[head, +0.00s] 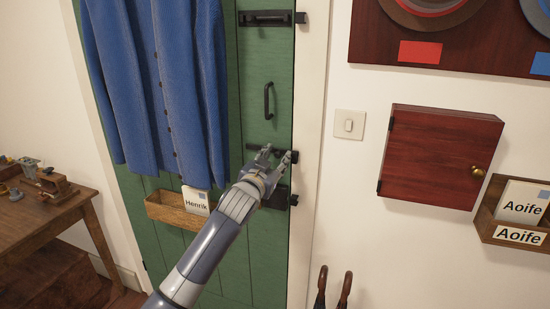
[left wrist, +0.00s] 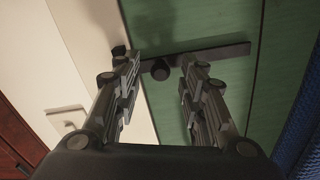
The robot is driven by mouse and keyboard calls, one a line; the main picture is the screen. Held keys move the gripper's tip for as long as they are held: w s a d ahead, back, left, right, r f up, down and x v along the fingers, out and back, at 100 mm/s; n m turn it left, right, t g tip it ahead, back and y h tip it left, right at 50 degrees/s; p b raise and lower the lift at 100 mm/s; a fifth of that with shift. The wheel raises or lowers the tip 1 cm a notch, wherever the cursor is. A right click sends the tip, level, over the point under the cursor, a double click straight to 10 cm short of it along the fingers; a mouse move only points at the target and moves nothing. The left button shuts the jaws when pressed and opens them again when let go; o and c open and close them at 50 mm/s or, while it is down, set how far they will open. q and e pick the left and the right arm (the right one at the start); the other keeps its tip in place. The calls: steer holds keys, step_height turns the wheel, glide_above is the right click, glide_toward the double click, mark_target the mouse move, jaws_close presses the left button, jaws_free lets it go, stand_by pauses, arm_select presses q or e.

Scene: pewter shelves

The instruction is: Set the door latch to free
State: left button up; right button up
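The green door (head: 258,70) carries a dark latch bar (head: 251,148) at about mid-height, partly hidden behind my left gripper. The bar also shows in the left wrist view (left wrist: 225,53), reaching toward the pale door frame (left wrist: 95,50). A dark round knob (left wrist: 160,70) is on the bar. My left gripper (head: 277,154) is open in front of the latch. In the left wrist view its fingers (left wrist: 161,66) stand on either side of the knob, with visible gaps. I cannot tell how far the bar sits in its keep. My right gripper is not in view.
A dark bolt (head: 265,18) is above, a pull handle (head: 268,101) below it, and a dark lock box (head: 276,197) under the latch. A blue coat (head: 160,80) and the Henrik box (head: 165,209) hang left. A red cabinet (head: 435,155) and light switch (head: 349,125) are right.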

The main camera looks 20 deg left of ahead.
arm_select(q)
steer(key=shift+w, duration=0.1)
jaws_close()
steer(key=shift+r, duration=0.1)
step_height(320, 180, up, 2)
steer(key=n+p, duration=0.2)
steer(key=shift+a+r+n+p, duration=0.1)
steer(key=shift+r+n+p, duration=0.1)
steer(key=shift+n+p, duration=0.15)
steer(key=shift+a+r+n+p, duration=0.3)
steer(key=shift+r+n+p, duration=0.35)
steer(key=shift+n+p, duration=0.2)
steer(key=shift+a+r+n+p, duration=0.3)
steer(key=shift+r+n+p, duration=0.35)
steer(key=shift+n+p, duration=0.15)
steer(key=shift+r, duration=0.15)
